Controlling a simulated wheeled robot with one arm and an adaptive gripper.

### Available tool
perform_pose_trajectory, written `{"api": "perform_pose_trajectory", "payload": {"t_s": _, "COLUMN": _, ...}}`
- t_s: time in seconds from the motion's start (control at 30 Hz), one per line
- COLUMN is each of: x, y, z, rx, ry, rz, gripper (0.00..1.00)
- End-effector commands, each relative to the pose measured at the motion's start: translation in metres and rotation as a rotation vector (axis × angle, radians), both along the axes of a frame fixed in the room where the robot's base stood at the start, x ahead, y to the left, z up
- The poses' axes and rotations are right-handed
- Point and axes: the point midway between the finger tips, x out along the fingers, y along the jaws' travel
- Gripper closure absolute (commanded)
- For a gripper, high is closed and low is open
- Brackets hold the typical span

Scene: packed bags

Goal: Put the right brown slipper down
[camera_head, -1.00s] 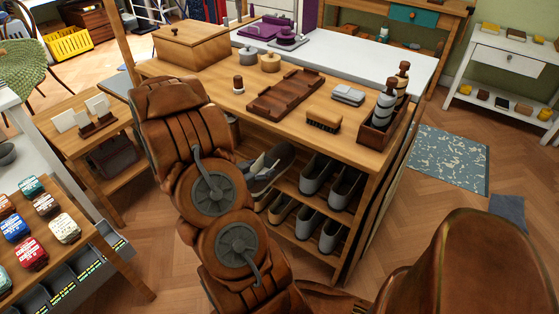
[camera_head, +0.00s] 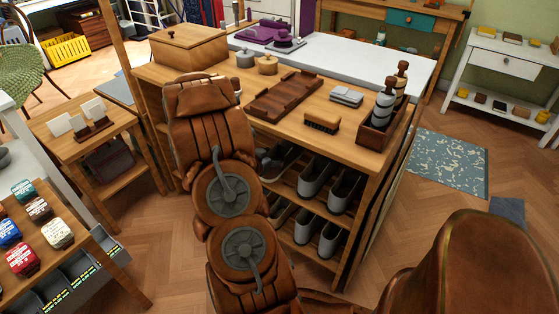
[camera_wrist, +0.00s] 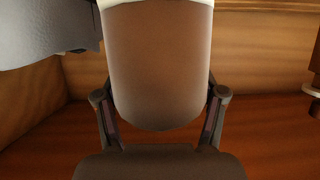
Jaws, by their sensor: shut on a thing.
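In the wrist view the brown slipper (camera_wrist: 156,65) fills the middle, its rounded brown end toward me and a pale edge at the top. My gripper (camera_wrist: 158,108) is shut on it, one finger on each side. A wooden board surface lies beneath and behind it; I cannot tell whether the slipper touches it. In the head view my arm hides the gripper and the slipper, in front of the left part of the bench's shelves (camera_head: 316,205).
A grey shoe (camera_wrist: 45,32) is close on the left in the wrist view. Several grey shoes (camera_head: 316,178) fill the right of the shelves. The bench top (camera_head: 212,75) above carries a wooden box (camera_head: 188,48), a brown tray (camera_head: 285,95) and a brush (camera_head: 322,123).

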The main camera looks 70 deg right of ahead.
Motion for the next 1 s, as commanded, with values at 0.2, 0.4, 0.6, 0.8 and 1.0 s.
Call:
{"api": "perform_pose_trajectory", "payload": {"t_s": 0.2, "x": -0.006, "y": -0.027, "z": -0.004, "rx": 0.001, "ry": 0.001, "rz": -0.001, "gripper": 0.86}}
{"api": "perform_pose_trajectory", "payload": {"t_s": 0.4, "x": -0.006, "y": -0.032, "z": -0.007, "rx": 0.002, "ry": 0.001, "rz": 0.0, "gripper": 0.86}}
{"api": "perform_pose_trajectory", "payload": {"t_s": 0.6, "x": -0.006, "y": -0.031, "z": -0.028, "rx": 0.001, "ry": 0.002, "rz": 0.001, "gripper": 0.86}}
{"api": "perform_pose_trajectory", "payload": {"t_s": 0.8, "x": -0.006, "y": -0.031, "z": -0.039, "rx": 0.001, "ry": 0.002, "rz": 0.001, "gripper": 0.86}}
{"api": "perform_pose_trajectory", "payload": {"t_s": 1.0, "x": -0.006, "y": -0.031, "z": -0.039, "rx": 0.001, "ry": 0.001, "rz": 0.0, "gripper": 0.86}}
